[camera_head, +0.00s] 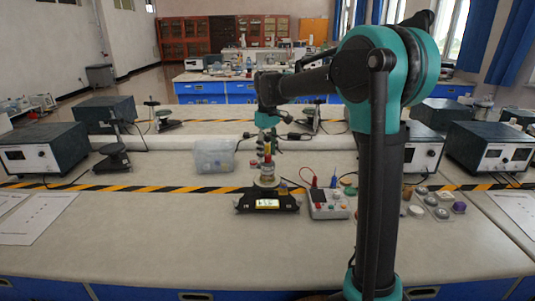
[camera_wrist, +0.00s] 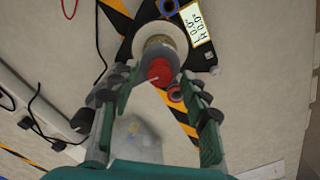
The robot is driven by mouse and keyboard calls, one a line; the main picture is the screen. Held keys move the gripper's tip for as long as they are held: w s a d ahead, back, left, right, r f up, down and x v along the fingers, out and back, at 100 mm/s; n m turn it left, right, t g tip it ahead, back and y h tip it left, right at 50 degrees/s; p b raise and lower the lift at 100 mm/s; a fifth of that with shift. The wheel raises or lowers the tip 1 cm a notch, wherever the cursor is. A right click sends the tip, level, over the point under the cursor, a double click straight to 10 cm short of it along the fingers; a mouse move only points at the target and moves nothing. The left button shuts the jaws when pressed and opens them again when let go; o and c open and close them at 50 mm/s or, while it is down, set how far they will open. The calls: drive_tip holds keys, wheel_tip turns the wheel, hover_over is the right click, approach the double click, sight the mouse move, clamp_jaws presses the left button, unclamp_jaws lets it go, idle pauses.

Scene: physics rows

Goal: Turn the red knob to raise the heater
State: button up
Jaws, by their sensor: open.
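The red knob (camera_wrist: 159,71) shows in the wrist view between the two fingertips of my gripper (camera_wrist: 157,78). The fingers are spread, with one on each side of the knob; whether either touches it I cannot tell. A pale round part (camera_wrist: 158,45) lies just beyond the knob, on the dark base of the device. In the head view my gripper (camera_head: 266,141) points down above the device, which has a black base (camera_head: 246,205) with a lit display (camera_head: 267,203). The heater cannot be told apart clearly from the stacked parts.
A control box with coloured buttons (camera_head: 328,205) stands right of the device. A clear plastic bin (camera_head: 214,157) stands to its left. Small round items (camera_head: 441,212) lie farther right. Black-and-yellow tape (camera_head: 200,189) crosses the bench; the front is clear.

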sight(268, 155)
drive_tip(key=shift+f, duration=0.35)
drive_tip(key=shift+c, duration=0.2)
clamp_jaws()
drive_tip(key=shift+n, duration=0.8)
drive_tip(key=shift+o, duration=0.2)
unclamp_jaws()
wheel_tip(268, 155, up, 12)
